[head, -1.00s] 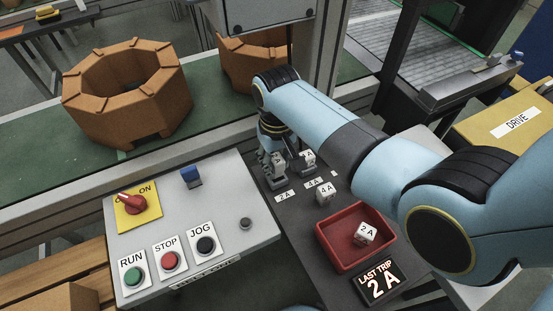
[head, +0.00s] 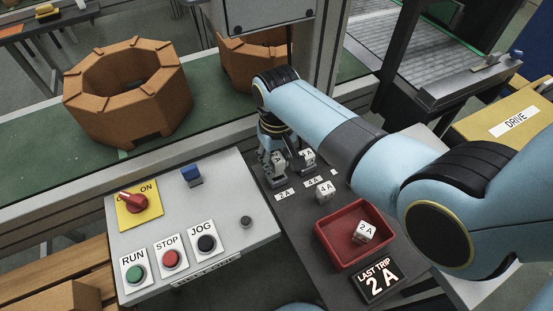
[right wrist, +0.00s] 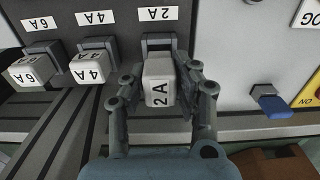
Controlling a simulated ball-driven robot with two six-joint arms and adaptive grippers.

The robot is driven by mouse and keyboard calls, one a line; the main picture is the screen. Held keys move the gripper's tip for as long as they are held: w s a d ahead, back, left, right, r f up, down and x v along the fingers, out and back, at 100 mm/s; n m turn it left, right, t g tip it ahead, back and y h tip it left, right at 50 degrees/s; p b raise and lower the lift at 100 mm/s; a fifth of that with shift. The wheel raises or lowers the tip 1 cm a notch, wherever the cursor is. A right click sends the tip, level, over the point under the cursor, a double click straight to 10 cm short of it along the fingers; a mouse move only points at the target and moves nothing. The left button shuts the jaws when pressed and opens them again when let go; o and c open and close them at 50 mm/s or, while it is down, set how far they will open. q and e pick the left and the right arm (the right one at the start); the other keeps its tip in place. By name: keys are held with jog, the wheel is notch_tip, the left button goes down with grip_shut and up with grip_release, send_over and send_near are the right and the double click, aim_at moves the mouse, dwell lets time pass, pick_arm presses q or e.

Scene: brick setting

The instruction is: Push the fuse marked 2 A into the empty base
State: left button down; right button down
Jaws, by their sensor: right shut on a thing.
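My right gripper (head: 275,172) is shut on a white fuse marked 2 A (right wrist: 159,88), with a finger on each side of it in the right wrist view. The fuse is lined up with the dark base (right wrist: 158,44) under the label 2 A (right wrist: 157,14). I cannot tell how far the fuse sits in that base. Beside it, the fuse marked 4 A (right wrist: 90,67) and the fuse marked 6 A (right wrist: 30,70) stand at their own bases. My left gripper is not in view.
A red tray (head: 324,246) holds another white fuse marked 2 A (head: 365,232). A loose fuse marked 4 A (head: 325,190) stands nearby. A sign reads LAST TRIP 2 A (head: 378,282). The control panel (head: 215,225) with its switch and buttons is on the left.

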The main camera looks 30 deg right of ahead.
aim_at(277, 169)
jog(key=shift+f, duration=0.1)
dwell(0.6)
jog(key=shift+f+b, duration=0.9)
jog(key=shift+f, duration=0.6)
jog(key=c, duration=0.5)
grip_release()
jog(key=shift+c, duration=0.2)
notch_tip(277, 169, up, 4)
jog(key=p, duration=0.5)
jog(key=shift+r, duration=1.05)
